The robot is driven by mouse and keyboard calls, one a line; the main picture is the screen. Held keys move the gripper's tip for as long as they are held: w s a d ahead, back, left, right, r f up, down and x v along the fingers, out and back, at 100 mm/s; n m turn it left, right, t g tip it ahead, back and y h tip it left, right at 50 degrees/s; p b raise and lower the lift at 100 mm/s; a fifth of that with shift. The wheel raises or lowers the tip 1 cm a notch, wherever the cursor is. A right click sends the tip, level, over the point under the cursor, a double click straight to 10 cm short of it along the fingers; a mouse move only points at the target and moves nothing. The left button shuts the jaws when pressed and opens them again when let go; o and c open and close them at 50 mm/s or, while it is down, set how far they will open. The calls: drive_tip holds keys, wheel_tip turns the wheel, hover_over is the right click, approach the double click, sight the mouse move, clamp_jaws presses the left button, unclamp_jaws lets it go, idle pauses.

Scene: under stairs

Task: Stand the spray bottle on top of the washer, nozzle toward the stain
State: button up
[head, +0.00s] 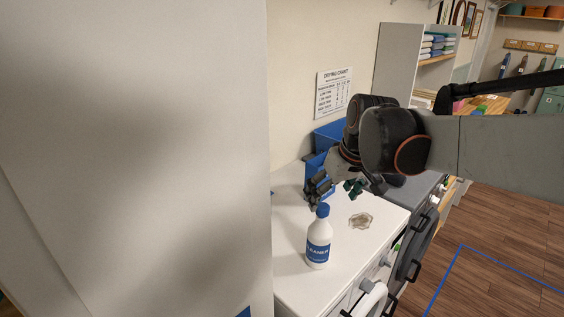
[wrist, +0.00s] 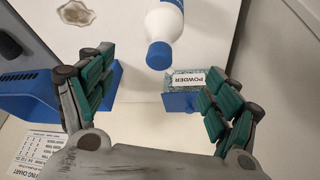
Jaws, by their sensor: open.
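The spray bottle (head: 318,252) is white with a blue cap and a blue label. It stands upright on the white washer top (head: 290,240), near the front edge. I cannot tell which way its nozzle points. The stain (head: 360,221) is a brownish patch on the top, right of and behind the bottle. My gripper (head: 337,190) is open and empty, above the top and behind the bottle. In the wrist view the bottle (wrist: 163,20) lies beyond the gap between the open fingers (wrist: 155,88), and the stain (wrist: 88,22) shows at upper left.
An open powder box (wrist: 180,102) stands near the right finger, and a blue bin (wrist: 30,95) is at left. A tall white panel (head: 130,130) blocks the left of the head view. A grey-topped machine (head: 415,190) adjoins on the right.

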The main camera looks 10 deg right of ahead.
sight(324, 218)
drive_tip(key=x, duration=1.3)
drive_tip(key=shift+f+b, duration=0.1)
drive_tip(key=shift+b, duration=0.3)
drive_tip(key=c, duration=1.6)
drive_tip(key=m, duration=0.2)
drive_tip(key=m+h, duration=0.1)
drive_tip(key=m, duration=0.1)
drive_tip(key=m+h+b, duration=0.1)
drive_tip(key=shift+d+m, duration=0.3)
drive_tip(key=shift+m, duration=0.1)
drive_tip(key=m, duration=0.1)
drive_tip(key=m+h, duration=0.1)
drive_tip(key=m, duration=0.2)
drive_tip(key=shift+s+d+m+g+h+b, duration=0.1)
drive_tip(key=shift+d+m+g+h+b, duration=0.2)
drive_tip(key=shift+m+h+b, duration=0.1)
drive_tip(key=m, duration=0.1)
drive_tip(key=m+g+h, duration=0.1)
drive_tip(key=m, duration=0.3)
drive_tip(key=shift+s+d+g+b, duration=0.25)
drive_tip(key=shift+g+b, duration=0.15)
drive_tip(key=m, duration=0.2)
drive_tip(key=m+g, duration=0.1)
drive_tip(key=m, duration=0.1)
drive_tip(key=m+g, duration=0.1)
drive_tip(key=m, duration=0.1)
drive_tip(key=shift+s+h+b, duration=0.4)
drive_tip(key=o, duration=1.6)
drive_tip(key=shift+d, duration=0.1)
drive_tip(key=shift+s, duration=0.1)
